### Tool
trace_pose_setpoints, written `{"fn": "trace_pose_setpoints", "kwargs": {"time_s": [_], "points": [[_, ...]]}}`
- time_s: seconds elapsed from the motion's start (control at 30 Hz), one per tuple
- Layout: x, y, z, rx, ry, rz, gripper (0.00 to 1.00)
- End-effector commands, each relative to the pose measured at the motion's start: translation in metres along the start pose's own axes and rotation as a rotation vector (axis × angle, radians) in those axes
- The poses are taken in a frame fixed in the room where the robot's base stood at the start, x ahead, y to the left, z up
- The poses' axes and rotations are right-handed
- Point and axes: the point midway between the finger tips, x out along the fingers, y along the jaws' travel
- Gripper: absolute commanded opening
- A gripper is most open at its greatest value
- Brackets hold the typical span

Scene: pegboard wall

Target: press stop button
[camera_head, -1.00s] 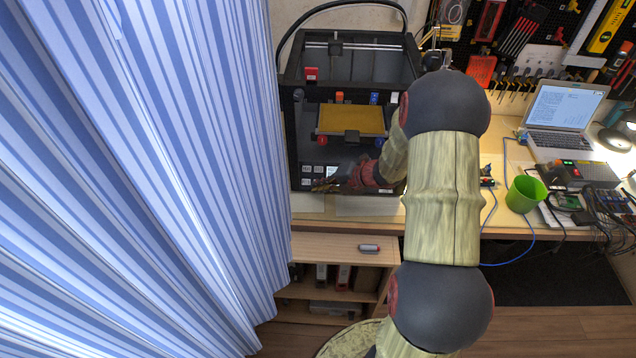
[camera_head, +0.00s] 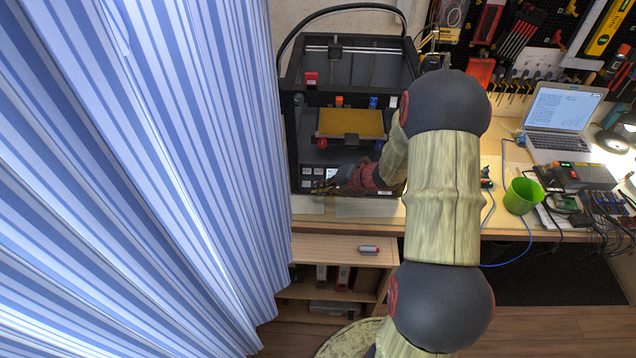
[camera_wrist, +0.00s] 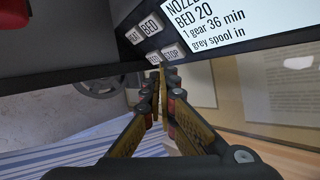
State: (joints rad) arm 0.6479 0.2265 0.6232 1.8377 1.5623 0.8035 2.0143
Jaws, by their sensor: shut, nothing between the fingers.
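The stop button (camera_wrist: 173,52) is a pale key marked STOP on the printer's dark front panel (camera_wrist: 105,58) in the wrist view.
The screen (camera_wrist: 210,20) reads BED 20 and 1 gear 36 min. A striped curtain (camera_head: 150,180) hangs close left of the printer. A green cup (camera_head: 523,195), a laptop (camera_head: 562,108) and cables are on the bench to the right.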

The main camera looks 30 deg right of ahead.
Motion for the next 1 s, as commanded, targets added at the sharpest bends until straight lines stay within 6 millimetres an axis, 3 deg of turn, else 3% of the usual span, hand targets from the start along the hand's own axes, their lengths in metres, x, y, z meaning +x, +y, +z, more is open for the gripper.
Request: {"fn": "trace_pose_setpoints", "kwargs": {"time_s": [0.37, 1.0], "points": [[-0.002, 0.002, -0.002, 0.0, 0.0, 0.0, 0.0], [-0.036, 0.026, -0.026, 0.0, 0.0, 0.0, 0.0]]}}
